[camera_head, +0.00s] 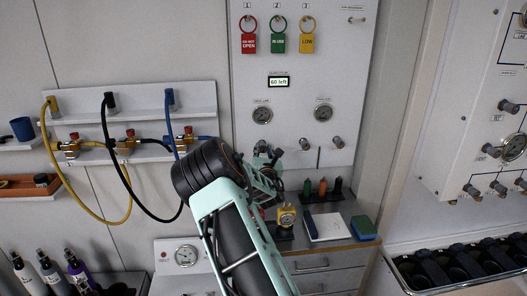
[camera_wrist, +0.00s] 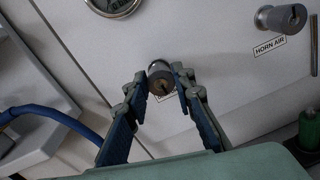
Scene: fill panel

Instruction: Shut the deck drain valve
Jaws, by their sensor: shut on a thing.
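A round grey knob (camera_wrist: 160,83) with a brassy mark on its face stands out from the white panel in the wrist view.
A knob labelled HORN AIR (camera_wrist: 280,18) is at the upper right of the held knob. A gauge (camera_head: 262,115) sits above my gripper. A blue hose (camera_head: 174,125) hangs close on the left. Below is a counter with a yellow instrument (camera_head: 286,216) and bottles.

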